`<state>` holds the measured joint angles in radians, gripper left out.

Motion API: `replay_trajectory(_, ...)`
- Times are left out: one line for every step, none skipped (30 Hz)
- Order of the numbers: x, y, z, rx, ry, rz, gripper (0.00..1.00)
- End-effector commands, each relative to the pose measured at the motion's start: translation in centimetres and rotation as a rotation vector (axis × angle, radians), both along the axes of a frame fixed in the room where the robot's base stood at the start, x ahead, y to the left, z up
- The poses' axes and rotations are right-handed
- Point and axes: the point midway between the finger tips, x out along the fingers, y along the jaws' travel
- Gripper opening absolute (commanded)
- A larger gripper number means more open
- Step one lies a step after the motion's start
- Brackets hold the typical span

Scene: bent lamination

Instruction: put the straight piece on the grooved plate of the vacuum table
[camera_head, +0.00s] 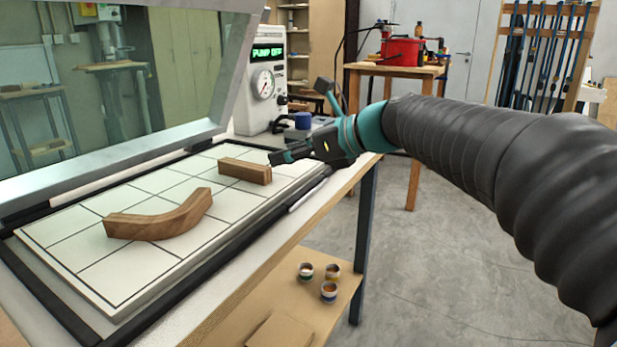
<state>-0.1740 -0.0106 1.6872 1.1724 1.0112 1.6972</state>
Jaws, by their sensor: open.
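The straight piece (245,171) is a short brown wooden bar. It lies on the far part of the white grooved plate (75,228) of the vacuum table. A bent wooden piece (160,217) lies on the same plate, nearer and to the left, apart from the straight one. My gripper (272,160) is open, just right of and slightly above the straight piece's right end, with no wood between its fingers. The fingertips are small in this view, and I cannot tell their exact gap to the bar.
The table's framed clear lid (215,75) stands raised behind the plate. A pump unit (266,80) reading "PUMP OFF" stands at the back, with a blue-capped item (302,121) beside it. Small jars (329,291) sit on a lower shelf. The floor to the right is clear.

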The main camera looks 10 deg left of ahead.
Motion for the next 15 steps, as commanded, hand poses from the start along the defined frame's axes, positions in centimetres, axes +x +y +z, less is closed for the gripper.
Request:
replay_trajectory(0.0,-0.1,0.0,0.000,0.000,0.000,0.53)
replay_trajectory(-0.1,-0.1,0.0,0.000,0.000,0.000,0.53)
replay_trajectory(-0.1,-0.1,0.0,0.000,0.000,0.000,0.53)
replay_trajectory(-0.1,-0.1,0.0,0.000,0.000,0.000,0.53)
replay_trajectory(-0.1,-0.1,0.0,-0.002,-0.001,0.001,0.53)
replay_trajectory(-0.2,-0.3,0.0,-0.010,-0.010,0.003,0.53)
replay_trajectory(-0.4,-0.4,-0.2,-0.023,-0.022,0.007,0.53)
replay_trajectory(-0.7,-0.7,-0.4,-0.040,-0.038,0.011,0.53)
replay_trajectory(-1.3,-1.3,-0.8,-0.079,-0.071,0.022,0.53)
replay_trajectory(-1.8,-1.8,-1.2,-0.114,-0.104,0.033,0.53)
replay_trajectory(-2.5,-2.4,-1.8,-0.158,-0.142,0.048,0.53)
replay_trajectory(-3.5,-3.4,-2.6,-0.225,-0.198,0.072,0.53)
replay_trajectory(-4.3,-4.2,-3.2,-0.280,-0.245,0.095,0.53)
replay_trajectory(-5.1,-5.0,-4.0,-0.338,-0.292,0.121,0.53)
replay_trajectory(-6.3,-6.2,-5.0,-0.418,-0.355,0.160,0.53)
